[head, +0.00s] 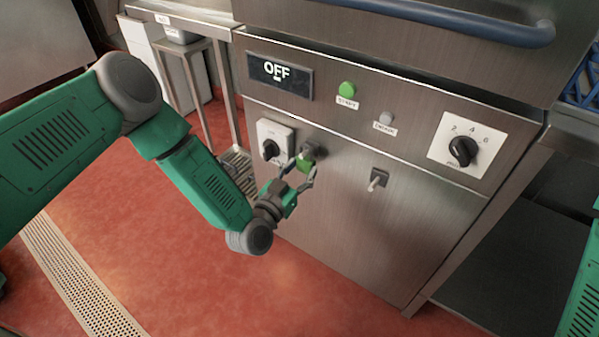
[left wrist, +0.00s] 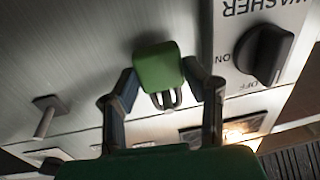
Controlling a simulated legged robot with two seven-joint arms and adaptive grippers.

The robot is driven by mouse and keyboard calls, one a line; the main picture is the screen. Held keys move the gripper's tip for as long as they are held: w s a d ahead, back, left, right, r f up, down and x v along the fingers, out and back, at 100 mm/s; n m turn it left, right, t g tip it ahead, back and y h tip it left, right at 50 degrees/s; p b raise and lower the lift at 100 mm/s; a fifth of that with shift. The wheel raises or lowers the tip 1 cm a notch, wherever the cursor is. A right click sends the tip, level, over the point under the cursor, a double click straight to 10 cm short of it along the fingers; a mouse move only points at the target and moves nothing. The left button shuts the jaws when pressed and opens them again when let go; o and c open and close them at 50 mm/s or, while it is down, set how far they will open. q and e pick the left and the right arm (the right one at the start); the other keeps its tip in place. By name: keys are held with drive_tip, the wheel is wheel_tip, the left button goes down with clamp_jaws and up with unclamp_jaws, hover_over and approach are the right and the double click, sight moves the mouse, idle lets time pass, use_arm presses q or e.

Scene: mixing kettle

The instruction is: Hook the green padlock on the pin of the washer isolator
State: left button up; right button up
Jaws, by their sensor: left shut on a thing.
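My left gripper (head: 303,170) is shut on the green padlock (head: 305,163) in front of the steel panel. In the left wrist view the padlock (left wrist: 159,68) sits between the two fingers, its grey shackle (left wrist: 169,99) pointing down in that picture. The washer isolator (head: 276,139), a white box with a black knob, is just left of the padlock; it also shows in the left wrist view (left wrist: 263,55), at the right. A short pin on a dark plate (head: 379,178) sticks out to the right of the padlock, apart from it. I see no pin on the isolator itself. My right gripper is out of view.
Above are an OFF display (head: 280,75), a green button (head: 347,89) and a grey button (head: 386,118). A numbered dial (head: 464,149) is at the right. A blue handle bar (head: 450,22) runs across the top. A steel table (head: 190,45) stands at the left.

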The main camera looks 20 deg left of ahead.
use_arm(q)
drive_tip(key=shift+w+d+f+b, duration=0.1)
drive_tip(key=shift+w+f+b, duration=0.15)
drive_tip(key=shift+f+b, duration=0.3)
idle(0.4)
idle(0.4)
drive_tip(key=o, duration=1.7)
drive_tip(key=shift+s, duration=0.1)
drive_tip(key=shift+p+v, duration=0.7)
drive_tip(key=shift+v, duration=0.25)
drive_tip(key=shift+p+v, duration=1.1)
drive_tip(key=shift+v, duration=1.4)
